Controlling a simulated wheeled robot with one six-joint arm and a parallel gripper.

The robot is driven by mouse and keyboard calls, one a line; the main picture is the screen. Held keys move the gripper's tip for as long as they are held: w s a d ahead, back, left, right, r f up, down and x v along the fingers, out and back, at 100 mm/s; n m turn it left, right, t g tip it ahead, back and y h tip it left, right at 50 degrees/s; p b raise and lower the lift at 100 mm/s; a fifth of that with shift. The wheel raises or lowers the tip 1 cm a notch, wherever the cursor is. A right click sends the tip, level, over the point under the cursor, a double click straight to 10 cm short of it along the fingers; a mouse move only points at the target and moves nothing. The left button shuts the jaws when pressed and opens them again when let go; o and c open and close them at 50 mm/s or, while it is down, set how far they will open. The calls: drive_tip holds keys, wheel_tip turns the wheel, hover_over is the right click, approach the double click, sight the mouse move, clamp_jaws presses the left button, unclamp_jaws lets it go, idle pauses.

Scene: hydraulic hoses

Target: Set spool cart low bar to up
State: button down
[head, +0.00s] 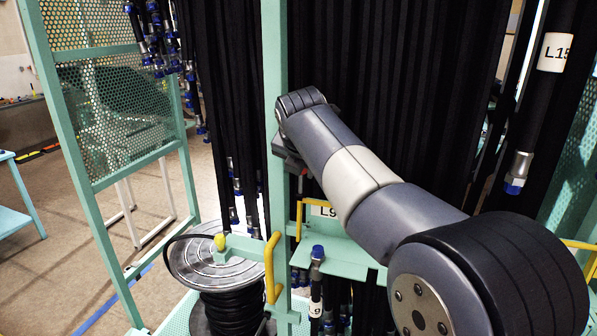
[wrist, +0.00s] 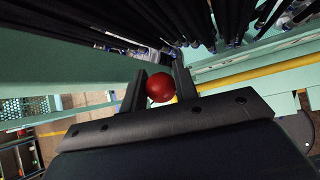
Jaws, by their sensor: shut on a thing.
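My gripper (wrist: 158,84) is shut on a red ball knob (wrist: 160,87), which sits between its two dark fingers in the wrist view. What the knob is fixed to is hidden behind the gripper. In the head view my gripper is mostly hidden by the green post (head: 275,120) and my arm, and the red knob does not show. The spool (head: 215,262), wound with black hose, stands low left of the post. A green bar (head: 240,246) with a yellow knob (head: 219,241) lies level across its top. I cannot tell whether this is the low bar.
Black hoses (head: 400,90) hang densely behind my arm. A yellow handle (head: 271,266) stands by the post's lower part, beside a green shelf (head: 345,258). A perforated green panel (head: 115,105) stands at left. Open floor (head: 50,265) lies at far left.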

drive_tip(key=shift+w+d+f+g, duration=0.25)
drive_tip(key=shift+w+g, duration=0.15)
drive_tip(key=shift+w, duration=0.15)
drive_tip(key=c, duration=1.1)
unclamp_jaws()
drive_tip(key=shift+a, duration=0.1)
drive_tip(key=shift+c, duration=0.2)
drive_tip(key=shift+r, duration=0.15)
drive_tip(key=b+v, duration=0.1)
drive_tip(key=v, duration=0.9)
drive_tip(key=shift+s+r, duration=0.2)
drive_tip(key=shift+s, duration=0.05)
